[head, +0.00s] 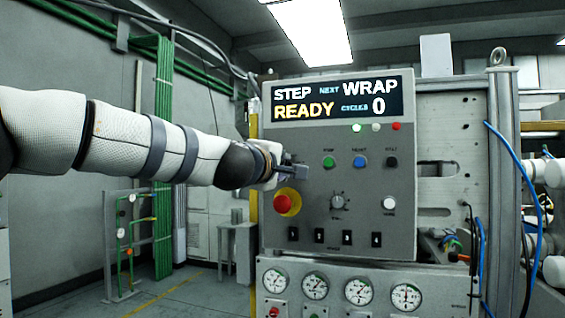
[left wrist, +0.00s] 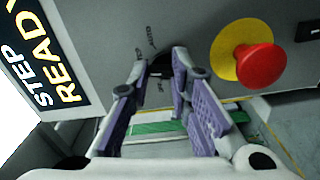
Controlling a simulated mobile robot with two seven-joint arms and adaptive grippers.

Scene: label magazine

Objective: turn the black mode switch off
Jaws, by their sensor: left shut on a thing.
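The black mode switch (left wrist: 160,66) sits on the grey control panel (head: 312,262), with small, hard-to-read lettering around it. In the left wrist view it shows between the tips of my left gripper (left wrist: 161,72), whose fingers are shut on it. In the head view my left gripper (head: 298,170) is at the panel's left side and hides most of the switch, so its exact setting is hard to tell. My right gripper is not in view.
A red emergency button on a yellow disc (head: 287,203) is close below my left gripper; it also shows in the left wrist view (left wrist: 260,66). Green, blue and black buttons (head: 360,162) and a rotary knob (head: 338,203) are to the right. The display (head: 340,98) reads STEP, NEXT WRAP, READY, CYCLES 0.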

